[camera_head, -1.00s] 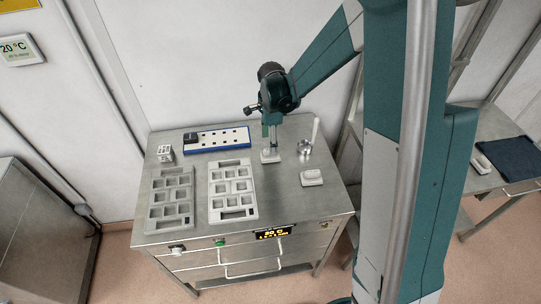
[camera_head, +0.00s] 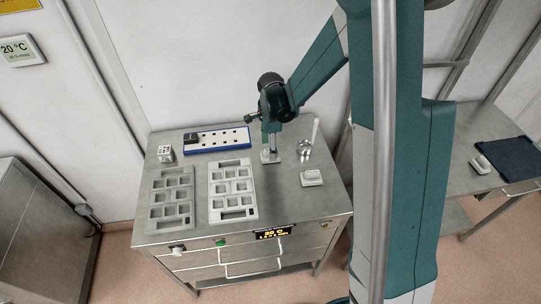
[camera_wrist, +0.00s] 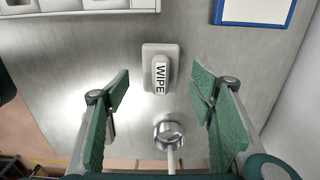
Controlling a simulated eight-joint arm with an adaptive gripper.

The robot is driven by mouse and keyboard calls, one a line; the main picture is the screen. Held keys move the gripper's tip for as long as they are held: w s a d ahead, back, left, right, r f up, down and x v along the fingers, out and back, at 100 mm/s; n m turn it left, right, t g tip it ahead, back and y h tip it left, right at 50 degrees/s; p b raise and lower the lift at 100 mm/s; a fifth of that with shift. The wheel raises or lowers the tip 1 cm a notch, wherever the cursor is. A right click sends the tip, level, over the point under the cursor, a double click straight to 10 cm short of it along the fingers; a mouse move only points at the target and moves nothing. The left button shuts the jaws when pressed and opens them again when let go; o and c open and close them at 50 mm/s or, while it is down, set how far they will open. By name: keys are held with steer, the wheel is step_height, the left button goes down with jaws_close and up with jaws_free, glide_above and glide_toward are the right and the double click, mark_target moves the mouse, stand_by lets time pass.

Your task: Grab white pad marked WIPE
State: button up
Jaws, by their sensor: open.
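The white pad marked WIPE (camera_wrist: 161,74) lies on the steel table top, its dark lettering facing up in the wrist view. In the head view the pad (camera_head: 265,155) is partly hidden by my gripper (camera_head: 271,150). In the wrist view my gripper (camera_wrist: 160,85) is open, with one green finger on each side of the pad's near end and clear gaps to both sides. Nothing is between the fingers in their grip. How high the fingertips are above the pad is hard to tell.
A metal cup with a white handle (camera_head: 304,148) stands right of the pad. Another white pad (camera_head: 311,178) lies front right. Moulded trays (camera_head: 232,190) are left; a blue-edged board (camera_head: 219,138) is behind. A side table (camera_head: 468,182) is far right.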

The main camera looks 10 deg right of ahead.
steer(key=shift+f, duration=1.65)
steer(key=c, duration=1)
